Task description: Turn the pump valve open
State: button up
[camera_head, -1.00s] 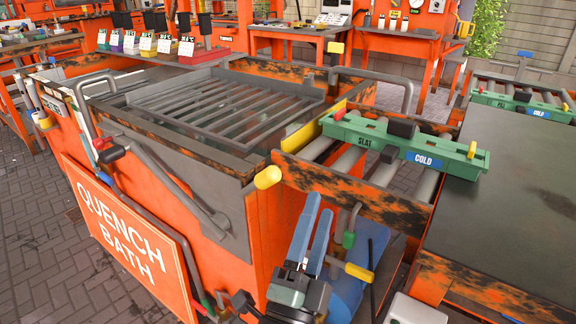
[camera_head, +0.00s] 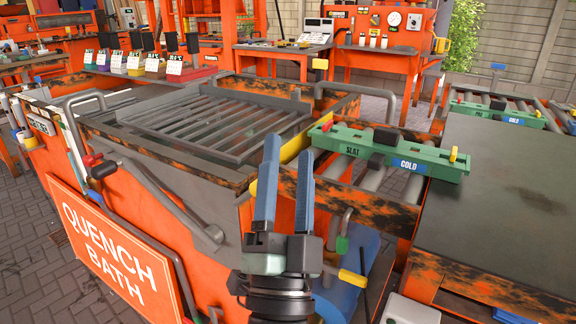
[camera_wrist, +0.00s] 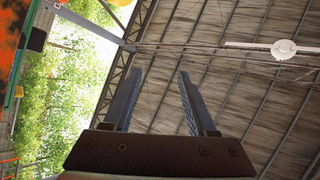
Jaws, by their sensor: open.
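My gripper (camera_head: 288,152) is open and empty. It points upward in front of the quench bath's right corner, its two blue-lined fingers apart. No part is clearly marked as the pump valve. A yellow handle (camera_head: 352,278) on pipework beside a blue cylinder (camera_head: 338,299) could be it, low and just right of my wrist. My gripper is above the handle and not touching it. My wrist hides part of the cylinder and pipes.
The orange quench bath (camera_head: 225,262) with its grating (camera_head: 215,122) stands to the left. A green slat (camera_head: 345,141) lies across the rollers at right, beside a dark tabletop (camera_head: 500,210). A grey bent pipe (camera_head: 335,228) rises close to my gripper's right.

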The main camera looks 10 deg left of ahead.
jog(key=shift+f, duration=0.1)
jog(key=c, duration=0.7)
jog(key=w+f+m+h, duration=0.1)
jog(key=f+m, duration=0.2)
jog(key=w+d+f+m+h+b, duration=0.1)
jog(key=f+m, duration=0.1)
jog(key=f, duration=0.2)
jog(key=w+f+m+g+h+b, duration=0.1)
jog(key=f+m, duration=0.2)
jog(key=shift+d+f+m, duration=0.2)
jog(key=shift+f+m, duration=0.1)
jog(key=shift+f, duration=0.1)
grip_shut()
jog(key=m+g+h+b, duration=0.3)
jog(key=m+h, duration=0.2)
jog(key=m, duration=1)
send_near(342, 274)
notch_tip(342, 274, up, 3)
jog(key=a, duration=0.1)
notch_tip(342, 274, down, 10)
jog(key=s+d+m+g+h+b, duration=0.2)
jog(key=m, duration=0.5)
jog(key=w+d+r, duration=0.2)
jog(key=w+r, duration=0.4)
jog(key=w, duration=0.3)
jog(key=shift+d+r, duration=0.25)
jog(key=shift+d, duration=0.1)
